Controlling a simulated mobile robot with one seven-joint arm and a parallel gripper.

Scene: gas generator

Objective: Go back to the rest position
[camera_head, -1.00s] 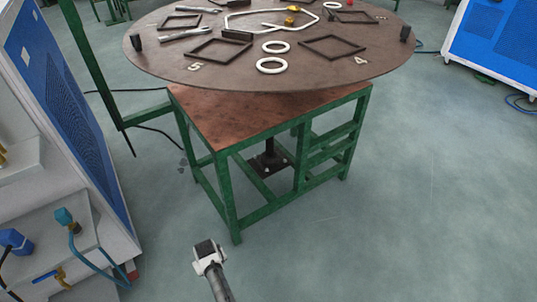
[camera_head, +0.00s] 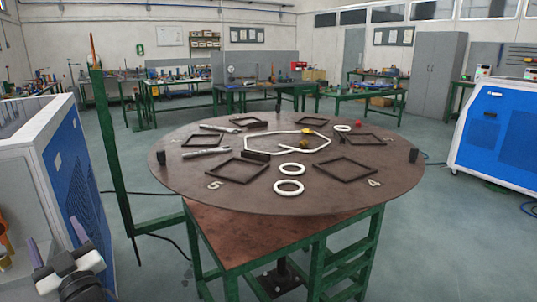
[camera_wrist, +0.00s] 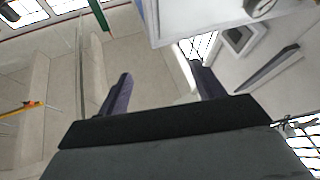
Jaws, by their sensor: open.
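My gripper (camera_head: 57,244) is at the lower left of the head view, in front of the white and blue machine. In the wrist view my gripper (camera_wrist: 161,73) shows two dark fingers spread apart with nothing between them. The wrist camera looks past them at walls, bright windows and a pale machine part. The round brown table (camera_head: 230,205) stands to the right of my gripper, clearly apart from it.
The table carries white rings (camera_head: 289,187), dark square frames (camera_head: 346,168) and silver tools (camera_head: 206,153). A white and blue machine (camera_head: 35,150) is close on the left, another (camera_head: 505,125) on the right. A green post (camera_head: 112,165) stands behind the left machine. Floor at right is free.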

